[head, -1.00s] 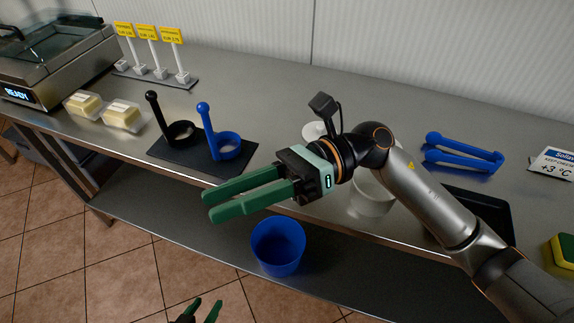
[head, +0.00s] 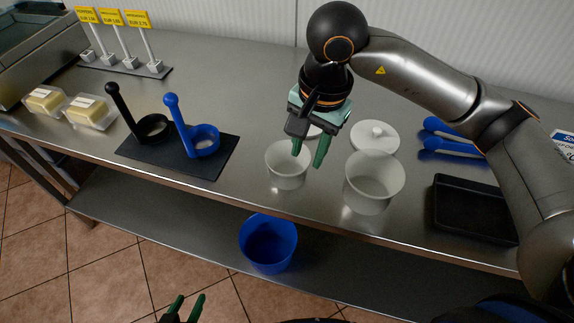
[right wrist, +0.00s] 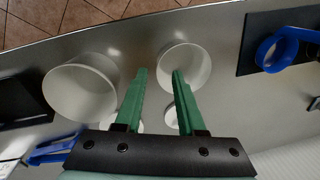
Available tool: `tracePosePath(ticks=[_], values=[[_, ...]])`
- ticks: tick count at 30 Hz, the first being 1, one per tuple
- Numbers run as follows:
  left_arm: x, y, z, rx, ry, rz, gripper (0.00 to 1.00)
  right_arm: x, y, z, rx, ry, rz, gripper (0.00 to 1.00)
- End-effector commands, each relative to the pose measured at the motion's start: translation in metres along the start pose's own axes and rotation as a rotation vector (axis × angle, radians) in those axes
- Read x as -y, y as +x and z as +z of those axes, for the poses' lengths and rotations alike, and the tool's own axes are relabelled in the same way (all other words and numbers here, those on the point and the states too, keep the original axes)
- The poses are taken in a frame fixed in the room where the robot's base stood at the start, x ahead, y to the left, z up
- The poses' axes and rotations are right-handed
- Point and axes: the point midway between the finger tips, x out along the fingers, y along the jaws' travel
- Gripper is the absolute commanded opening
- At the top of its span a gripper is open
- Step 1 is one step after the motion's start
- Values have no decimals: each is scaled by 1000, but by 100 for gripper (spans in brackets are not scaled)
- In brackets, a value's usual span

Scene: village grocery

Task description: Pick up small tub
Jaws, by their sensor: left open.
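The small tub (head: 287,175) is white, round, upright and open-topped on the steel counter, near its front edge. It also shows in the right wrist view (right wrist: 196,60), where one finger overlaps its near side. My right gripper (head: 309,150) points down, open and empty, above and just right of the small tub's rim. Its two green fingers show apart in the right wrist view (right wrist: 159,74); I cannot tell if one touches the tub. My left gripper (head: 184,308) is open at the bottom edge of the head view, away from the counter.
A larger white tub (head: 373,190) stands right of the small one, with a white lid (head: 376,138) behind it. A black mat (head: 178,163) with black and blue ladle-like tools lies left. A black tray (head: 475,209) lies right. A blue bin (head: 267,243) is below.

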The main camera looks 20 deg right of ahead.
Motion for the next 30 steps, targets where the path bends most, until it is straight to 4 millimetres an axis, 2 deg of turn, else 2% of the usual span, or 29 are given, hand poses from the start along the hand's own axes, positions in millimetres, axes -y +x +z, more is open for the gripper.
tracePosePath(ticks=[3,8,18,26,30], values=[[-1,0,2,3,0,1,50,0,16,0,3,0,2,39],[-1,-1,1,4,0,1,50,0,26,-1,3,1,1,39],[0,-3,0,1,0,0,50,-3,71,-7,4,1,0,39],[0,-3,3,6,-1,-2,50,-2,74,-7,3,0,-2,39],[1,-3,3,6,-1,-3,50,-2,74,-7,3,0,-2,25]])
